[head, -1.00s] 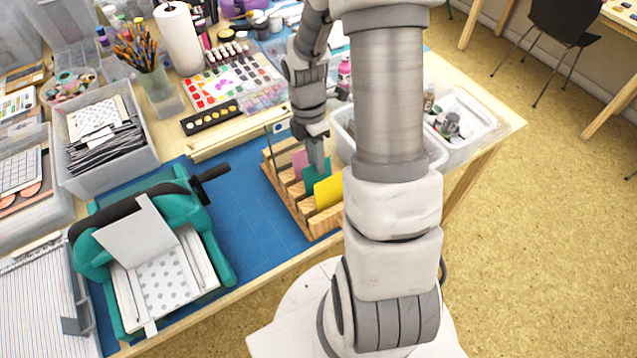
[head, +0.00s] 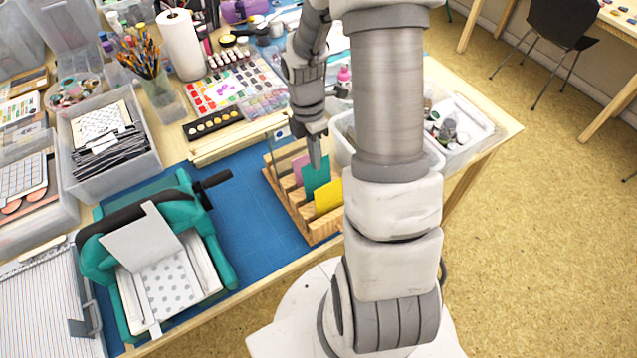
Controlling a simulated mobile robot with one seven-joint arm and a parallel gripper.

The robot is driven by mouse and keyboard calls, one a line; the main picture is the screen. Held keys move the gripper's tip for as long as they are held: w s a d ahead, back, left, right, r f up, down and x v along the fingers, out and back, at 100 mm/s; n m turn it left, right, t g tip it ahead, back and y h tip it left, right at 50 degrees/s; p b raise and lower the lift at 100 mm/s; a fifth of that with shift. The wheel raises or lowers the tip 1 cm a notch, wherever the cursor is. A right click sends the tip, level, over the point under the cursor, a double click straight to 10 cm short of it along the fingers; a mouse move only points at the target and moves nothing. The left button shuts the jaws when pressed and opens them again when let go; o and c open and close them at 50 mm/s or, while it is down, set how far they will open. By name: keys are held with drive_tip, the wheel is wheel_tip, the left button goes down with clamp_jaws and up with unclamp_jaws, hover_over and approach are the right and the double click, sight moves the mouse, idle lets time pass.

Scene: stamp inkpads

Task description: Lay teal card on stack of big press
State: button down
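The teal card (head: 316,177) stands upright at the wooden rack (head: 299,207), between a pink card (head: 300,168) and a yellow card (head: 328,195). My gripper (head: 315,158) points down at the teal card's top edge and appears shut on it; the far finger is hidden. The card's lower edge is hidden, so I cannot tell if it is clear of its slot. The big press (head: 186,205) is teal with a black crank, at the left front of the table. Its stack (head: 166,287) of white plates with a grey-dotted sheet on top lies below a raised grey flap.
The blue mat (head: 250,215) is bare between press and rack. The press's crank (head: 216,180) sticks out toward the rack. A clear bin (head: 110,150) of dark sheets, a paint palette (head: 235,88) and a clear tub (head: 462,128) stand around.

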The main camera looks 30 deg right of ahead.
drive_tip(key=shift+w+r+p, duration=0.2)
drive_tip(key=shift+r+p, duration=0.75)
drive_tip(key=shift+r, duration=0.3)
drive_tip(key=shift+w+r+p, duration=0.2)
drive_tip(key=shift+r+p, duration=0.75)
drive_tip(key=shift+r, duration=0.25)
